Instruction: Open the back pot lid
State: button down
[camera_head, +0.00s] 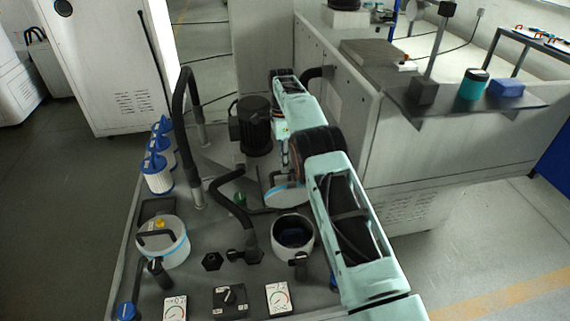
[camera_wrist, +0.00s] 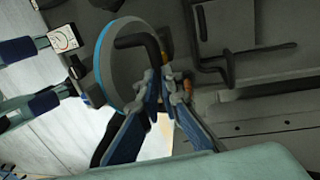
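The lid (camera_head: 284,196) of the open pot is a grey disc with a pale blue rim, raised and tilted behind the pot in the head view. Its pot (camera_head: 307,240) is white with a dark interior, open at the top. In the wrist view the lid (camera_wrist: 124,70) shows its face and black bent handle (camera_wrist: 134,41). My gripper (camera_wrist: 163,82) has its fingertips close together at the lower end of this handle and appears shut on it. In the head view my arm hides the fingertips and part of the lid.
A second pot (camera_head: 176,252) at left has its lid on, with a black handle and yellow knob. Black hoses (camera_head: 181,115), a dark motor (camera_head: 255,126) and blue-capped filters (camera_head: 158,178) crowd the bench. Gauges (camera_head: 278,298) line its front edge. A grey machine cabinet (camera_head: 345,105) stands at right.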

jog(key=c, duration=2)
grip_release()
jog(key=f, duration=0.1)
jog(key=s+f, duration=0.1)
jog(key=f, duration=0.1)
jog(key=shift+o, duration=0.2)
jog(key=shift+w+f+g, duration=0.1)
jog(key=shift+w+g, duration=0.05)
jog(key=shift+g, duration=0.15)
jog(key=shift+r, duration=0.2)
jog(key=shift+r, duration=0.1)
jog(key=shift+s+d, duration=0.1)
jog(key=shift+s, duration=0.45)
jog(key=shift+s+d+b, duration=0.25)
jog(key=shift+s+b, duration=0.2)
jog(key=shift+s, duration=0.65)
jog(key=shift+s+d+b, duration=0.2)
jog(key=shift+s+b, duration=0.2)
jog(key=shift+s, duration=0.65)
jog(key=s+d+f+b, duration=0.1)
jog(key=s+d+f, duration=0.1)
jog(key=s+f, duration=0.4)
jog(key=shift+s+f, duration=0.25)
jog(key=shift+s, duration=1.3)
